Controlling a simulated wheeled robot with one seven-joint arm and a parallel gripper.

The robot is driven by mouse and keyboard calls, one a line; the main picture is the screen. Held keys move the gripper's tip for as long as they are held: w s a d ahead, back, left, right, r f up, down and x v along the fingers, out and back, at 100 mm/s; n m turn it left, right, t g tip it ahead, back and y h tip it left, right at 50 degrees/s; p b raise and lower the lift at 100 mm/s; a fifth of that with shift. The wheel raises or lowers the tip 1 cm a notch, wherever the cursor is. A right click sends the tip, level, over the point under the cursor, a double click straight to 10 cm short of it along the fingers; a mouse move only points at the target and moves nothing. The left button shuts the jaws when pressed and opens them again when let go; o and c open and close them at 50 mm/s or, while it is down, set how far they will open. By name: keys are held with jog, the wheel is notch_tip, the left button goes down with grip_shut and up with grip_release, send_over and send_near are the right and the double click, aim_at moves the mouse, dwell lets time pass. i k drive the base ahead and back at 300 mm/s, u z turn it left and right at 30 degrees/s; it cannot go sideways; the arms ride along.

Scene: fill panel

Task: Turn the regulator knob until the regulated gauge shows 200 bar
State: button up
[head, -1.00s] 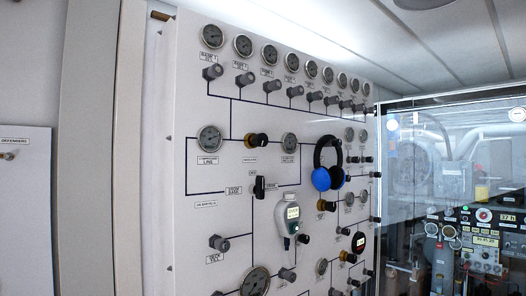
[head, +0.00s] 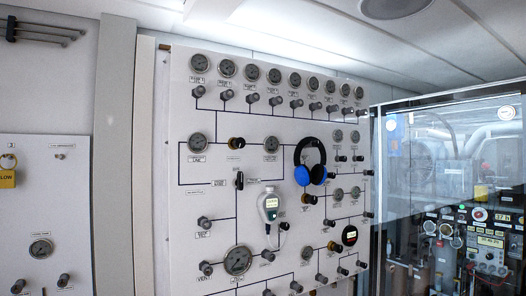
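A white fill panel (head: 268,120) fills the middle of the head view. A black knob with a brass-coloured base (head: 236,143) sits between a left gauge (head: 197,142) and a right gauge (head: 271,144) in the second row. Similar black and brass knobs show lower right (head: 309,199) and near the bottom (head: 334,246). A large gauge (head: 238,260) is at the lower left. I cannot tell which knob is the regulator or which gauge is the regulated one; labels and needles are too small to read. My gripper is not in view.
Blue and black headphones (head: 310,163) and a pale handheld meter with a lit screen (head: 270,206) hang on the panel. A row of gauges (head: 251,72) runs along its top. A glass-fronted cabinet (head: 450,180) stands right. Another panel (head: 45,215) is left.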

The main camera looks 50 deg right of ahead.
aim_at(239, 142)
jog(key=z, duration=1.6)
jog(key=i, duration=0.5)
jog(key=k, duration=1.2)
jog(key=u, duration=1.05)
jog(key=i, duration=1.6)
jog(key=z, duration=0.4)
